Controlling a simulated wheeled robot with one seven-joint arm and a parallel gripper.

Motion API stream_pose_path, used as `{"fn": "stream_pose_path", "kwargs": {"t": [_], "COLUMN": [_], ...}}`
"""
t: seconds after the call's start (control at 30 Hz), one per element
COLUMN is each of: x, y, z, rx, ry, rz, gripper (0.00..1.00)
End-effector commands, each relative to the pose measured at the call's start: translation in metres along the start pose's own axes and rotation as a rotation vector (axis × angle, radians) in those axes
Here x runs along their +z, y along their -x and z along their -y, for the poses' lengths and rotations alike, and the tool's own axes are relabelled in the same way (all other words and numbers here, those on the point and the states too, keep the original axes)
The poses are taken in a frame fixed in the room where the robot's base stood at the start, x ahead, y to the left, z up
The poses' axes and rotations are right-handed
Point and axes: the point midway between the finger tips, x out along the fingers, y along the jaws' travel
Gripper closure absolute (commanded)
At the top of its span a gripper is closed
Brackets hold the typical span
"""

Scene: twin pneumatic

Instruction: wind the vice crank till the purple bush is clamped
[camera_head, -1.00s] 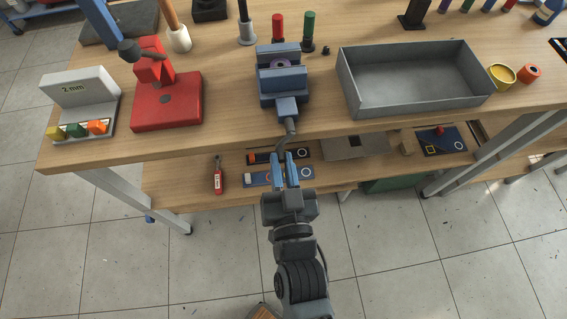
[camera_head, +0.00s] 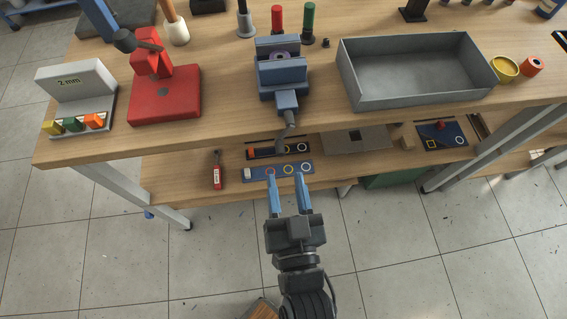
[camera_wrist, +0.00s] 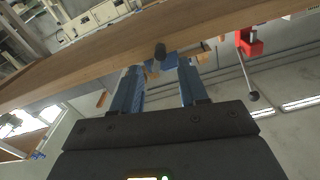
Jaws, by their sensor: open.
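The blue vice (camera_head: 281,78) stands at the front edge of the bench. The purple bush (camera_head: 279,57) sits between its jaws; I cannot tell whether both jaws touch it. The grey crank (camera_head: 289,128) hangs from the vice's front, its handle pointing down past the bench edge. My gripper (camera_head: 288,177) is open and empty, in front of and below the crank handle, apart from it. In the wrist view the dark handle end (camera_wrist: 160,51) shows beyond and between my blue fingertips (camera_wrist: 158,75).
A grey tray (camera_head: 368,101) stands right of the vice, a red press-like device (camera_head: 166,97) left of it. The bench's front edge (camera_head: 190,145) overhangs a lower shelf with a blue strip (camera_head: 262,175) and a red tool (camera_head: 217,175).

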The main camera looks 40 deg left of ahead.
Motion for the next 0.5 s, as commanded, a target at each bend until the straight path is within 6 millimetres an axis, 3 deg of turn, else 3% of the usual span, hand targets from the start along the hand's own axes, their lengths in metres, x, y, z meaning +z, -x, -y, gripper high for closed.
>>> {"fn": "stream_pose_path", "kwargs": {"t": [0.2, 0.5], "x": [0.0, 0.0], "y": [0.02, 0.022], "z": [0.0, 0.0], "rx": [0.0, 0.0], "ry": [0.0, 0.0], "rz": [0.0, 0.0], "gripper": [0.57, 0.57]}}
